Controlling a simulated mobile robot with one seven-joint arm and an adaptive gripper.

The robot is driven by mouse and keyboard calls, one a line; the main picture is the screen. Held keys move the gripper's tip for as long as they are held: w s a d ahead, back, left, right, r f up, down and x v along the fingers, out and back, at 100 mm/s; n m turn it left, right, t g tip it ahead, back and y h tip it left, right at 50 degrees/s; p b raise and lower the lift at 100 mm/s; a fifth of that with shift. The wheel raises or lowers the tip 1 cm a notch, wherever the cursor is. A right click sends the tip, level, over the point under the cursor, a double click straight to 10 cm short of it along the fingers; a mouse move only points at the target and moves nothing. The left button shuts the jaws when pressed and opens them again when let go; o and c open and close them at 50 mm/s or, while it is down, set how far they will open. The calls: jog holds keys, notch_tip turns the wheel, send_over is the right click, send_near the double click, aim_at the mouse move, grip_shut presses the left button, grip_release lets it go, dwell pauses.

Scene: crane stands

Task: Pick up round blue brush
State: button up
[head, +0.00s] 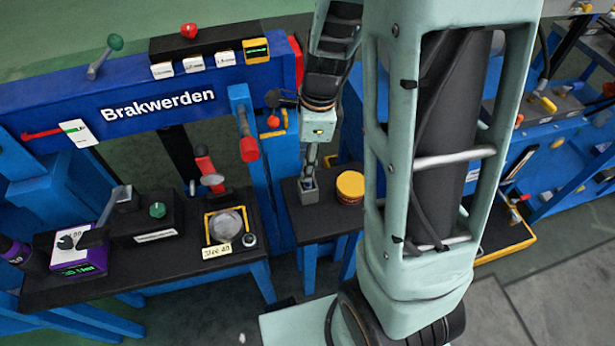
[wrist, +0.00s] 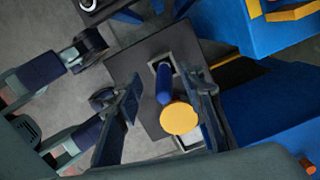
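In the wrist view, the round blue brush (wrist: 164,84) shows as a dark blue rounded shaft standing in a grey square holder (wrist: 187,46) on a small dark table (wrist: 130,70). My gripper (wrist: 166,90) is open, with one finger left of the brush and the other to its right. The brush shows in the gap between the fingers; I see no contact, and cannot tell the depth. In the head view, my gripper (head: 311,160) hangs over the small dark table, and I cannot make out the brush there.
A jar with a yellow lid (head: 350,185) stands close beside the holder; its lid (wrist: 179,118) also lies between the fingers in the wrist view. A blue "Brakwerden" frame (head: 160,105) stands to the left. A black bench (head: 120,280) with several items is at front left.

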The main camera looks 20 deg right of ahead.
aim_at(306, 185)
notch_tip(306, 185, down, 5)
jog(key=shift+w+f+b, duration=0.1)
jog(key=shift+w+b, duration=0.05)
jog(key=shift+b, duration=0.9)
grip_shut()
